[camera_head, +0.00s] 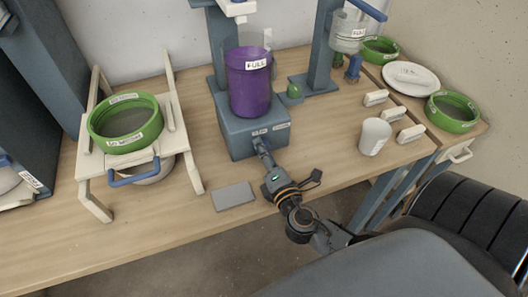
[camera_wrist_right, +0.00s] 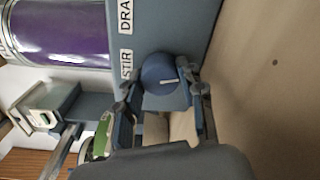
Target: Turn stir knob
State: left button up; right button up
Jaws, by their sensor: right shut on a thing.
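The stir knob (camera_wrist_right: 158,70) is a round dark blue knob with a pale mark. It sits on the front of the blue-grey mixer base (camera_head: 238,139), beside a STIR label (camera_wrist_right: 126,65). My right gripper (camera_wrist_right: 158,88) has a finger on each side of the knob and is shut on it. In the head view my right gripper (camera_head: 260,146) reaches the front of the base and hides the knob. A purple bucket (camera_head: 249,88) labelled FULL stands upright on the base. My left gripper is not in view.
A wooden stand (camera_head: 179,153) with a green-rimmed sieve (camera_head: 126,142) is at left. A grey plate (camera_head: 233,196) lies left of my right arm. A white cup (camera_head: 375,137), small labelled blocks (camera_head: 411,134) and another green sieve (camera_head: 453,112) are at right.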

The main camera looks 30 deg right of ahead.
jog(key=shift+m+b, duration=0.8)
jog(key=shift+m, duration=0.5)
jog(key=o, duration=1.2)
jog(key=v, duration=1.2)
jog(key=shift+d, duration=0.1)
